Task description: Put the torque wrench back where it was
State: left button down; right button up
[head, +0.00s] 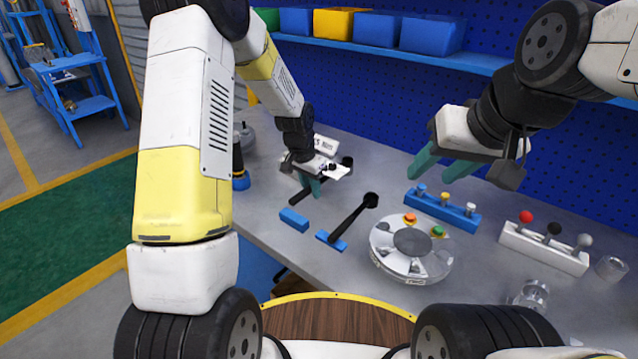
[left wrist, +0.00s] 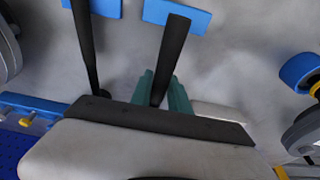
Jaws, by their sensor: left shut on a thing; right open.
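My left gripper (head: 315,186) is shut on a long black wrench-like tool (head: 296,197), likely the torque wrench, with its round head (head: 347,161) away from me. In the left wrist view, the teal fingers (left wrist: 163,95) close around the black handle (left wrist: 173,50). The handle end overlaps a blue block (left wrist: 190,16) there; in the head view that block (head: 294,219) shows apart from the handle. I cannot tell the height between them. A second black tool (head: 352,218) rests with its handle end at another blue block (head: 331,240). My right gripper (head: 441,166) is open and empty above the bench.
A round silver shell (head: 411,245) with orange and green knobs stands right of the second tool. Behind it is a blue rack (head: 443,208) with pegs. A white rack (head: 543,246) with coloured balls and clear jars (head: 531,295) are at right. A dark, blue-based cylinder (head: 240,170) stands left.

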pick_arm(q)
jog(key=shift+s+a+x, duration=0.1)
jog(key=shift+s+x, duration=0.1)
jog(key=shift+x, duration=0.75)
jog(key=shift+s+a+x, duration=0.1)
jog(key=shift+s+x, duration=0.05)
jog(key=shift+x, duration=0.75)
jog(key=shift+f, duration=0.15)
jog(key=c, duration=1.2)
grip_release()
jog(key=shift+f, duration=0.1)
jog(key=shift+c, duration=0.2)
